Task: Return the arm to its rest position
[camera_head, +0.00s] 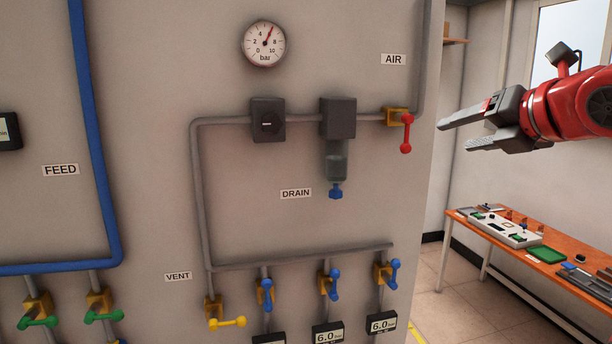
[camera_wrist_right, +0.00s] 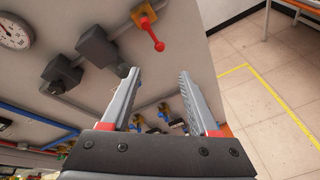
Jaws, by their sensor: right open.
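My right gripper (camera_head: 458,134) is open and empty at the upper right of the head view. Its red arm comes in from the right edge. It is beside the right edge of the grey panel, to the right of the red AIR valve handle (camera_head: 406,134). In the right wrist view its two fingers (camera_wrist_right: 155,100) are spread apart with nothing between them. The red handle also shows there above the fingers (camera_wrist_right: 152,32), apart from them. My left gripper is not in view.
The grey panel (camera_head: 150,130) carries a pressure gauge (camera_head: 264,43), pipes, a drain bowl (camera_head: 336,160), blue-handled valves and a yellow vent handle (camera_head: 228,323). An orange-topped bench (camera_head: 484,236) with equipment stands at the right. Tiled floor lies open between panel and bench.

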